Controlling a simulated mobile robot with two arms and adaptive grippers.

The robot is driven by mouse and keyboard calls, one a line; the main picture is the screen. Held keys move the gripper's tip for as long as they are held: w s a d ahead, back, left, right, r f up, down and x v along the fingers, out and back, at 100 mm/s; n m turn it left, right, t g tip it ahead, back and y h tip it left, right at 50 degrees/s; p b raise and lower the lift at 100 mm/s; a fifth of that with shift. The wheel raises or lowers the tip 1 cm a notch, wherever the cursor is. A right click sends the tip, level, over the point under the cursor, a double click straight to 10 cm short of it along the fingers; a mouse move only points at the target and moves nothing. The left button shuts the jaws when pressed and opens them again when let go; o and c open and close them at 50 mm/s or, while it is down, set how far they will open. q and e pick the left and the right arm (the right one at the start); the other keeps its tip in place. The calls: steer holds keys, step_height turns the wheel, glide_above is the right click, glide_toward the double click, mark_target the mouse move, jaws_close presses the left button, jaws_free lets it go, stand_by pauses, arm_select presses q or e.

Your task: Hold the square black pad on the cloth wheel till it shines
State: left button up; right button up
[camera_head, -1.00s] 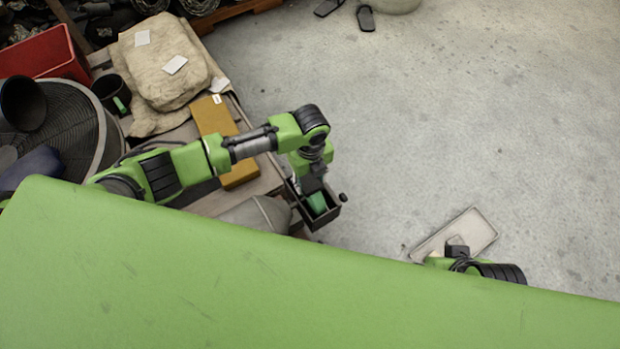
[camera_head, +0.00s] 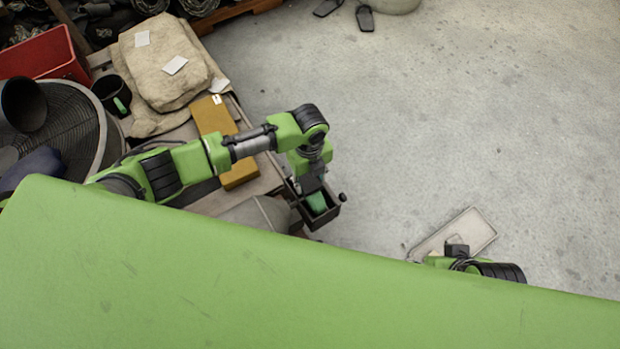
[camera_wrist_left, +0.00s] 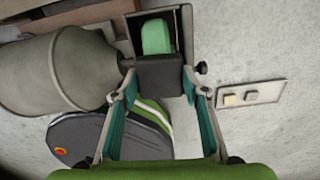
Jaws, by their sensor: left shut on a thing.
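My left gripper (camera_wrist_left: 158,82) is shut on the square black pad (camera_wrist_left: 158,74), with a finger on each side of it. In the head view the left gripper (camera_head: 312,183) points down at the dark open box of the grinder. The green cloth wheel (camera_wrist_left: 156,36) shows inside that box (camera_wrist_left: 182,22), and also in the head view (camera_head: 317,202). The pad's far edge overlaps the wheel's near end in the wrist view. I cannot tell whether they touch, and the pad's far face is hidden. Part of my right arm (camera_head: 495,271) shows; its fingers do not.
A grey rounded motor housing (camera_wrist_left: 60,72) stands left of the wheel box, with a small black knob (camera_wrist_left: 202,67) on the right. An ochre block (camera_head: 222,135) and folded cloth (camera_head: 165,65) lie on the bench. A shallow tray (camera_head: 478,232) lies on the floor, which is otherwise largely clear.

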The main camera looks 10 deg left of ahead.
arm_select(q)
steer(key=shift+w+a+f, duration=0.15)
steer(key=shift+a, duration=0.3)
steer(key=shift+s+d+p, duration=0.2)
steer(key=shift+p, duration=0.1)
